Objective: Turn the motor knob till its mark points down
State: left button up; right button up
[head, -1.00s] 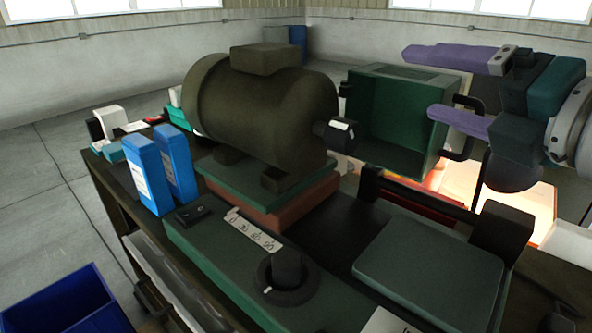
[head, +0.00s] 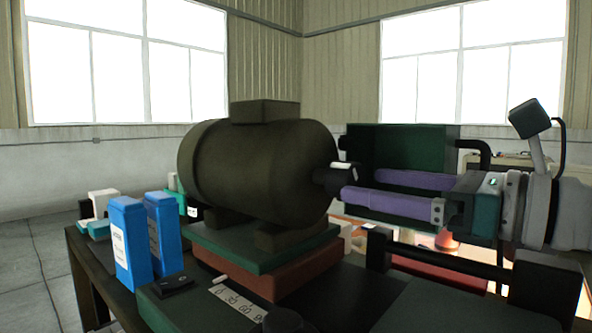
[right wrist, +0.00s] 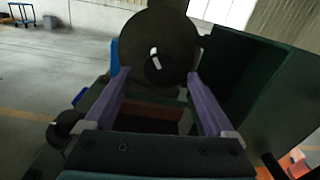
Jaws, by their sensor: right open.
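The motor (head: 255,165) is a big dark olive cylinder with a box on top. Its knob (head: 325,180) is a small black piece on the motor's right end, with a white mark on its upper side. In the right wrist view the knob (right wrist: 161,72) faces me, and the white mark lies at its upper left. My right gripper (head: 358,187) has two purple fingers, spread apart and pointing at the knob. My left gripper is not in view.
The motor stands on a green and red-brown block (head: 270,258). A green open box (head: 425,148) stands behind the right gripper. Two blue bottles (head: 129,240) stand at the left. A dark bar (head: 455,264) runs below the gripper.

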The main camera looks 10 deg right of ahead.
aim_at(357, 183)
jog(key=x, duration=0.5)
jog(key=shift+p, duration=0.4)
jog(key=c, duration=1.4)
jog(key=shift+o, duration=0.2)
